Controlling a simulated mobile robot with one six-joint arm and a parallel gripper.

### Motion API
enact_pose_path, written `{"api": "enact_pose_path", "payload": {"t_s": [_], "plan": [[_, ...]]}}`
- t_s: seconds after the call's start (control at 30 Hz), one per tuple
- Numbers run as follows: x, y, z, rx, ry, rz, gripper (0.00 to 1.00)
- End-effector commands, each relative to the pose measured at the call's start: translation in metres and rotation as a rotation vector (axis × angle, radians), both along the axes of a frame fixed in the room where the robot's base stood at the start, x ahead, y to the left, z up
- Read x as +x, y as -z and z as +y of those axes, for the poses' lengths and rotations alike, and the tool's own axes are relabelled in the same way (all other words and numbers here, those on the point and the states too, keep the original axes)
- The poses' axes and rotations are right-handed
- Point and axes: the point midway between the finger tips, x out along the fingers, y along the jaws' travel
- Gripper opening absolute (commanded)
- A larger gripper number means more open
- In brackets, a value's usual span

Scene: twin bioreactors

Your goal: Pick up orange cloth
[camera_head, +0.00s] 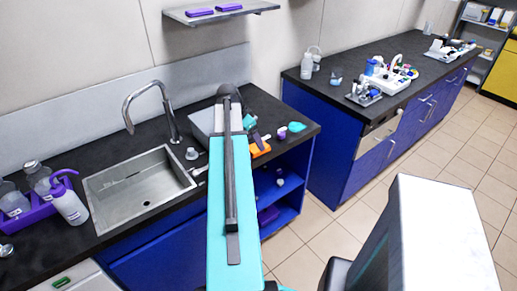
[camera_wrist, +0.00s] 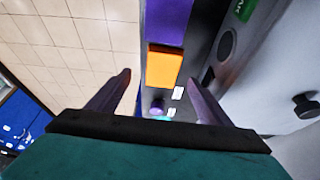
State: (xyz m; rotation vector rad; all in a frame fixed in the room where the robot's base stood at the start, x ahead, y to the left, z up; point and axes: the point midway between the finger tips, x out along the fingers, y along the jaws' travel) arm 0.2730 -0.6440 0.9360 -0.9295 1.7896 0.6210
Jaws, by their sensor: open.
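The orange cloth (camera_head: 260,150) lies on the black counter right of the sink, close to the counter's end, partly hidden by my gripper. In the wrist view the orange cloth (camera_wrist: 165,66) shows as a flat orange patch ahead of the fingers. My gripper (camera_head: 257,138) is over the counter above the cloth. In the wrist view my gripper (camera_wrist: 158,77) has its two dark fingers spread apart, with nothing held between them. The cloth lies beyond the fingertips, and I see no contact.
A grey box-shaped device (camera_wrist: 285,85) with a dark knob stands close on the right in the wrist view. A sink (camera_head: 140,190) with a tall faucet (camera_head: 150,105) lies left. Small items, including a teal one (camera_head: 297,127), sit right of the cloth. Tiled floor (camera_head: 310,235) lies beyond the counter end.

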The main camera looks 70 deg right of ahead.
Motion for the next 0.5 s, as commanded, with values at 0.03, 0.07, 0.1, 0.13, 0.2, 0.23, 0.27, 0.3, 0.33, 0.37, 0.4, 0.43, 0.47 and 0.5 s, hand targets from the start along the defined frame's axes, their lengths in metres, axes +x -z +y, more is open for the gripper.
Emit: {"api": "enact_pose_path", "payload": {"t_s": [0.03,0.07,0.1,0.13,0.2,0.23,0.27,0.3,0.33,0.37,0.4,0.43,0.47,0.5], "plan": [[0.0,0.0,0.0,0.0,0.0,0.0,0.73],[0.0,0.0,0.0,0.0,0.0,0.0,0.73],[0.0,0.0,0.0,0.0,0.0,0.0,0.73],[0.0,0.0,0.0,0.0,0.0,0.0,0.73],[0.0,0.0,0.0,0.0,0.0,0.0,0.73],[0.0,0.001,-0.001,0.001,0.0,0.001,0.73],[0.0,0.002,-0.001,0.001,0.0,0.001,0.73],[-0.001,0.003,-0.002,0.001,0.0,0.001,0.73],[-0.001,0.004,-0.002,0.001,0.0,0.001,0.73],[-0.001,0.005,-0.003,0.001,0.0,0.001,0.73],[-0.001,0.007,-0.004,0.001,0.0,0.001,0.73],[-0.001,0.009,-0.005,0.001,0.0,0.001,0.73],[-0.002,0.012,-0.005,0.002,0.001,0.001,0.73],[-0.002,0.014,-0.006,0.002,0.001,0.001,0.73]]}}
